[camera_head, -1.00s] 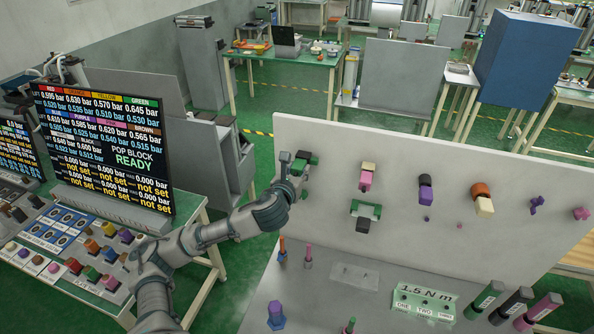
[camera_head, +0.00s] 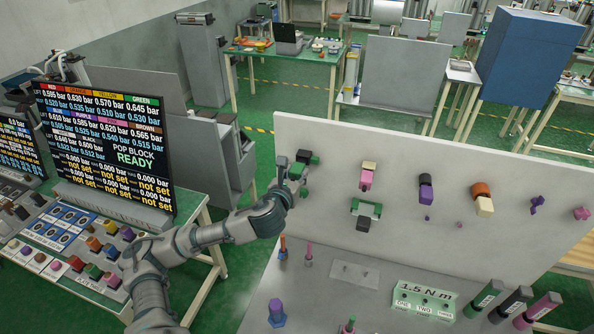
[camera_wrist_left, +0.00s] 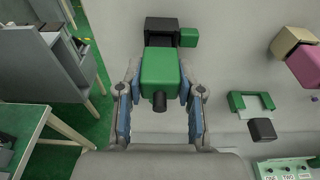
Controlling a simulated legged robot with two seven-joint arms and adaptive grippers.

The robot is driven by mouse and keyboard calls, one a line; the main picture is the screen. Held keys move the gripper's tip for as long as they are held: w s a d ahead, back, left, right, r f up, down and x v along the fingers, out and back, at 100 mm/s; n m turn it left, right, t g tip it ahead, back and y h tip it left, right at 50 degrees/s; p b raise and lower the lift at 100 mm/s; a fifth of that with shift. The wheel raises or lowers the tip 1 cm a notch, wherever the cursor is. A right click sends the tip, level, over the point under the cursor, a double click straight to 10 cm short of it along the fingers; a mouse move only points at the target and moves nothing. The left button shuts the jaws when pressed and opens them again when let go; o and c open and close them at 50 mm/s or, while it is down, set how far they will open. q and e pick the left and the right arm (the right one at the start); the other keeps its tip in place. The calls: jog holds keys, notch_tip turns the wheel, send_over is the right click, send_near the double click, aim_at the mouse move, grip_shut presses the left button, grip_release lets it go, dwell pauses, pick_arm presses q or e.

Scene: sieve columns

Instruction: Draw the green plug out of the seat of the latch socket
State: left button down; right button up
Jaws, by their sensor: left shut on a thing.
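The green plug (camera_wrist_left: 159,68) is a green block with a dark round stub on its near end. In the left wrist view it sits between the two fingers of my left gripper (camera_wrist_left: 160,112), which is shut on it. It also shows small in the head view (camera_head: 295,172), partly covered by my left gripper (camera_head: 298,179). Just behind it on the upright panel is a black block, seemingly the latch socket (camera_wrist_left: 161,28), with a small green piece (camera_wrist_left: 188,38) at its right side. The plug hides the seat, so I cannot tell whether its far end is clear.
A green bracket (camera_wrist_left: 235,101) with a black block (camera_wrist_left: 262,129) is on the pale panel (camera_head: 400,165) to the right. Pink, purple and orange pieces are further right. Pegs stand on the grey bench (camera_head: 310,300) below. Bare panel lies between the gripper and the bracket.

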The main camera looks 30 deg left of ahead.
pick_arm(q)
jog(key=shift+f+p+v, duration=0.2)
jog(key=shift+v, duration=0.75)
jog(key=shift+f+p+v, duration=0.15)
jog(key=shift+p+v, duration=0.05)
jog(key=shift+v, duration=0.75)
